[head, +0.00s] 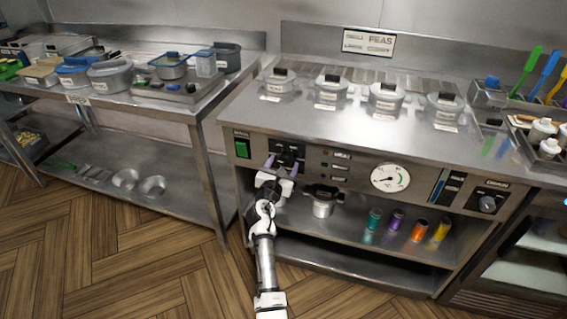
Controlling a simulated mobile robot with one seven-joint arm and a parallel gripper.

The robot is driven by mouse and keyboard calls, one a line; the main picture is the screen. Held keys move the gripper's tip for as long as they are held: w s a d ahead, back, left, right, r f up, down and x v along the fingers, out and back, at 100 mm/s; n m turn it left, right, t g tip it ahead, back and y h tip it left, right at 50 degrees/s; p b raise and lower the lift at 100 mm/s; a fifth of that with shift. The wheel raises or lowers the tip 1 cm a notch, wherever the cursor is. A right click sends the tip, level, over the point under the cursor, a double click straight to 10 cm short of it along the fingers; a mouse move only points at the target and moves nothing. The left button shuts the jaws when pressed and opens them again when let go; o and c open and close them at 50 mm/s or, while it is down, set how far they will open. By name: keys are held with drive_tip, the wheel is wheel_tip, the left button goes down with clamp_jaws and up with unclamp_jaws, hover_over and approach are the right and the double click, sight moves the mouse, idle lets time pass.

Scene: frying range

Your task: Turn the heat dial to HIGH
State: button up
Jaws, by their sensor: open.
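The front panel of the range (325,178) carries several controls. A dark control plate (288,149) with small pale lettering is on its left part, partly hidden by my gripper. I cannot tell whether the heat dial is there, nor read a setting. My gripper (281,164) is right in front of this plate, with its two purple-tipped fingers apart and open. I cannot tell whether the fingers touch anything. A round dark knob (488,204) on a black plate is at the panel's right end, clear of my gripper; its label is too small to read.
A green switch (242,148) is left of my gripper. A white round gauge (390,178) is on the panel to the right. Lidded pots (332,92) stand on top. A small metal pot (322,206) is close to my gripper's right. Wooden floor (130,260) is clear at left.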

drive_tip(key=shift+w+d, duration=0.2)
drive_tip(key=shift+w, duration=0.45)
drive_tip(key=c, duration=1)
